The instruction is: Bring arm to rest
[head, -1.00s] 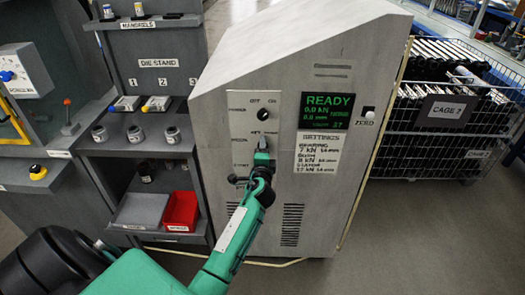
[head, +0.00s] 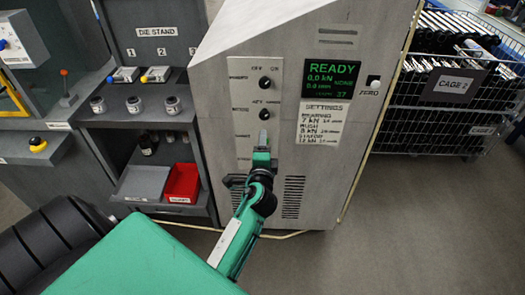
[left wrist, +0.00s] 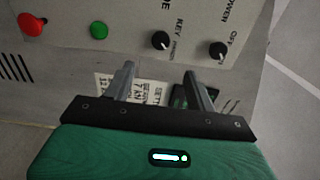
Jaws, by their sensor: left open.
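My left arm reaches up from the bottom left in the head view. My left gripper (head: 263,140) is in front of the control panel of the grey press cabinet (head: 400,25), just below the lower black knob (head: 265,115). In the left wrist view the two fingers of my left gripper (left wrist: 160,82) stand apart with nothing between them. The power knob (left wrist: 218,50), the key knob (left wrist: 161,40), a green button (left wrist: 99,30) and a red button (left wrist: 32,24) lie beyond the fingers, clear of them. My right gripper is out of view.
The press screen (head: 332,78) reads READY. A die stand (head: 157,105) with several small parts is to the left, above a red bin (head: 182,183) and a grey bin (head: 141,184). A wire cage (head: 435,125) stands to the right, with open floor in front.

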